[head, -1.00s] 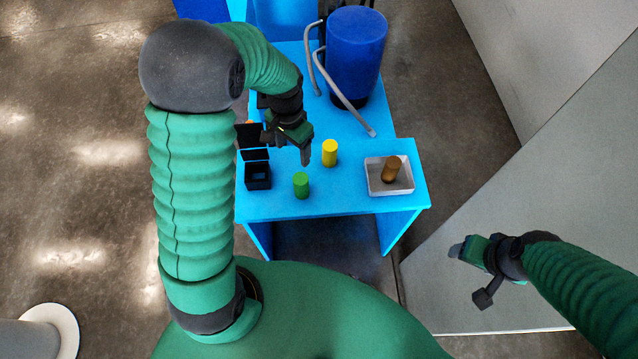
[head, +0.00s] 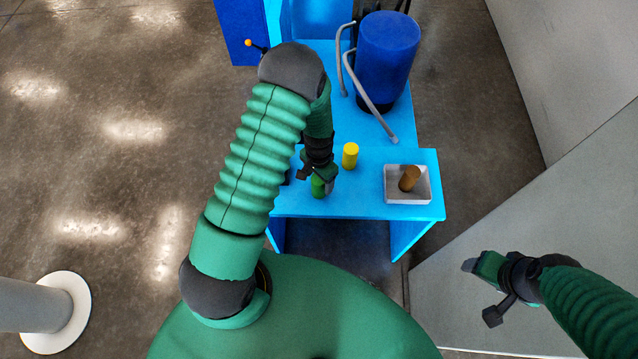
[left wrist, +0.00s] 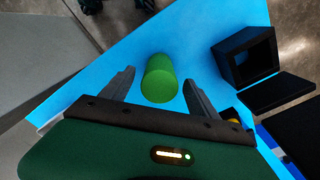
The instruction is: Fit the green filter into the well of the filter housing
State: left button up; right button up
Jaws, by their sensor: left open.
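The green filter (head: 318,187) stands upright on the blue table in the head view, partly covered by my left gripper (head: 322,178). In the left wrist view the filter (left wrist: 158,80) stands between the two spread fingers of my left gripper (left wrist: 160,76), with a gap on each side.
A yellow cylinder (head: 350,155) stands behind and right of the green filter. A white tray (head: 421,189) holding a tilted brown cylinder (head: 409,178) is at the table's right. A blue tank (head: 387,55) with grey hoses stands behind. The table front (head: 350,205) is clear.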

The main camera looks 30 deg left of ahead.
pick_arm(q)
grip_shut()
dwell(0.4)
jog(key=shift+r, duration=0.15)
